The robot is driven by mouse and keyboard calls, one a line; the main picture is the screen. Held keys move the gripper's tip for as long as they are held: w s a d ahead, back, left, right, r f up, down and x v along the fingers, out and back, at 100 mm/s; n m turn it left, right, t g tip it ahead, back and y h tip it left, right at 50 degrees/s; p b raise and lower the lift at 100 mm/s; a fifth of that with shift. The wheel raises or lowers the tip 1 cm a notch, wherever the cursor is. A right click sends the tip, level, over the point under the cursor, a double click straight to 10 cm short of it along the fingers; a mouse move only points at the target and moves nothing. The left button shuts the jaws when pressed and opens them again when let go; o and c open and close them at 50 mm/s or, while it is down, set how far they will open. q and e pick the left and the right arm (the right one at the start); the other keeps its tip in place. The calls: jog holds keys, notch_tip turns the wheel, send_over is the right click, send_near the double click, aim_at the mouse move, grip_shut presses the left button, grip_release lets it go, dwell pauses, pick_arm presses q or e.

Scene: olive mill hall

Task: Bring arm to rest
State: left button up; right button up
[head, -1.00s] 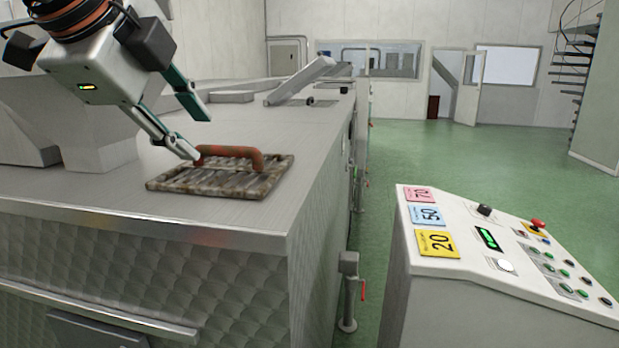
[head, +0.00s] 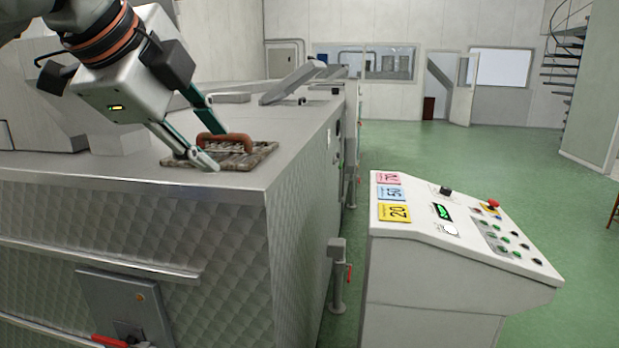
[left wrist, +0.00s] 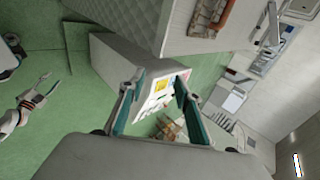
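My left gripper (head: 214,140) is open in the head view, in front of the machine's top. Its fingers overlap a rusty grate (head: 262,152) with a red-brown handle (head: 238,140) in that picture. In the left wrist view the fingers (left wrist: 158,82) are spread with nothing between them, and the grate (left wrist: 200,18) lies off to the upper right, apart from them. My right gripper (left wrist: 48,84) shows small at the left of the left wrist view, its two fingertips apart and empty over the green floor. It is outside the head view.
The steel machine (head: 200,240) fills the left, its flat top under the grate. A control console (head: 430,285) with coloured number cards and buttons stands to the right. Green floor (head: 430,150) lies open between and behind. A spiral stair (head: 565,50) stands far right.

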pick_arm(q)
jog(key=w+d+f+n+g+h, duration=0.1)
jog(key=w+d+f+n+h, duration=0.15)
jog(key=w+d+f, duration=0.55)
jog(key=w+d+f+n+g+h, duration=0.1)
jog(key=d+f+h, duration=0.3)
jog(key=f, duration=0.8)
notch_tip(320, 180, down, 16)
jog(key=w+n+t+h, duration=0.1)
jog(key=w+n+t, duration=0.1)
jog(key=n, duration=0.3)
jog(key=s+a+f+n+t+y, duration=0.1)
jog(key=s+a+f+n+y, duration=0.25)
jog(key=f, duration=0.75)
jog(key=s+a+f+n+t+y, duration=0.1)
jog(key=s+a+f+n, duration=0.2)
jog(key=s+a+f, duration=0.55)
jog(key=s+a+f+y, duration=0.1)
jog(key=s+a+f, duration=0.3)
jog(key=s+f, duration=0.3)
jog(key=s+a+f+n+y, duration=0.1)
jog(key=s+a+f+y, duration=0.1)
jog(key=s+a+f, duration=0.2)
jog(key=s+f, duration=0.3)
jog(key=f, duration=0.2)
jog(key=shift+a+y, duration=0.15)
jog(key=shift+y, duration=0.15)
jog(key=shift+c, duration=0.8)
jog(key=shift+a, duration=0.1)
